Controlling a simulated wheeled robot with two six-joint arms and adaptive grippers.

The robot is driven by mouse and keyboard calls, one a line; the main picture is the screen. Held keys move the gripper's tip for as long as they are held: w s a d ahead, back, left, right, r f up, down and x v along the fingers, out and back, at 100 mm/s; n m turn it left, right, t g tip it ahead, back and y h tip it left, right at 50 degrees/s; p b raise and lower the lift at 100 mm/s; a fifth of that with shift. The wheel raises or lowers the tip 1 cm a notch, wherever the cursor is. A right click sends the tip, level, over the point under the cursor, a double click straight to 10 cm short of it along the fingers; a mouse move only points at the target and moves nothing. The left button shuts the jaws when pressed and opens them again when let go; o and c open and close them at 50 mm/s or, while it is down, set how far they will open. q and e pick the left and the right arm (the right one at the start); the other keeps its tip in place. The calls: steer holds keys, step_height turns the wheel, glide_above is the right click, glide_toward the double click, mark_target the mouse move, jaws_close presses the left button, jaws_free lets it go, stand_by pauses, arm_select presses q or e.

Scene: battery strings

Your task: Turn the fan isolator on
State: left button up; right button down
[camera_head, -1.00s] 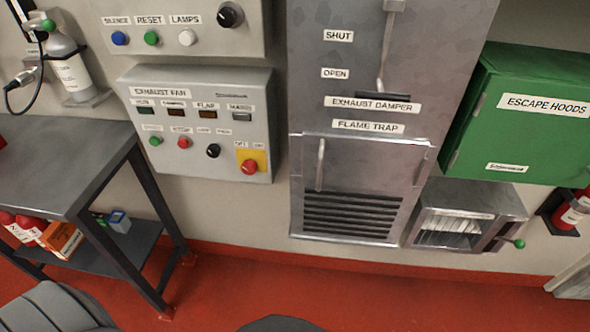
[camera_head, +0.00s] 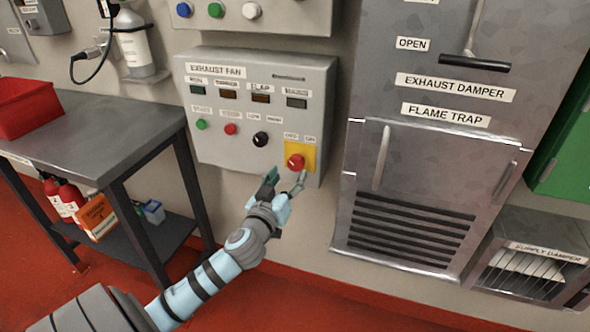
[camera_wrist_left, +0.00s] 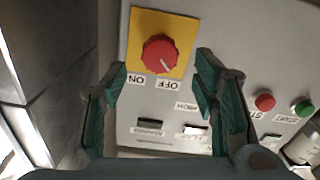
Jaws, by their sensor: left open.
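The fan isolator is a red rotary knob (camera_head: 295,162) on a yellow plate at the lower right of the grey exhaust fan panel (camera_head: 215,152). OFF and ON labels sit by it. In the left wrist view the knob (camera_wrist_left: 160,54) appears upside down, with a white pointer mark toward the OFF label. My left gripper (camera_head: 287,180) is open in front of the panel, just below the knob. In the wrist view its green-padded fingers (camera_wrist_left: 160,85) stand apart with nothing between them, and the knob lies beyond their tips. My right gripper is not in view.
A grey bench (camera_head: 90,128) with a red bin (camera_head: 25,108) stands at the left. The steel exhaust damper and flame trap cabinet (camera_head: 420,185) stands right of the panel. Other knobs and buttons, including a black knob (camera_head: 260,139), are left of the isolator.

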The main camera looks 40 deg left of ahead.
mark_target(295, 166)
arm_select(q)
steer(key=x, duration=0.5)
steer(key=shift+w, duration=0.15)
steer(key=c, duration=1.2)
steer(key=shift+o, duration=0.2)
